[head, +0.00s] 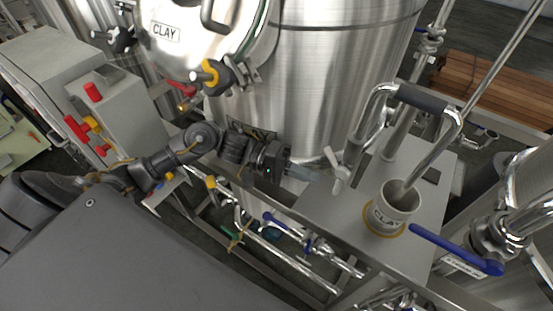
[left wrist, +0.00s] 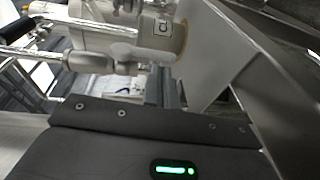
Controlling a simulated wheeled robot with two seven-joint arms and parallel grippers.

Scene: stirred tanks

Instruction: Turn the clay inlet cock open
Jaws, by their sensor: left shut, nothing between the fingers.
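A pale cock with a small lever (head: 337,170) stands on the steel shelf beside a cup labelled CLAY (head: 392,208). I cannot read a label on the cock itself. My left gripper (head: 310,174) is shut and empty, its fingertips just left of the cock. In the left wrist view the cock's pale body and lever (left wrist: 98,62) lie beyond the finger ends (left wrist: 165,88), with the labelled cup (left wrist: 150,28) behind. I cannot tell whether the fingertips touch the lever. My right gripper is not in view.
A steel tank (head: 325,85) with a CLAY hatch stands behind my left arm. A bent pipe with a dark grip (head: 422,98) rises over the cup. A long blue valve handle (head: 455,250) juts out at the right. The steel shelf (head: 335,215) is bare in front of the cock.

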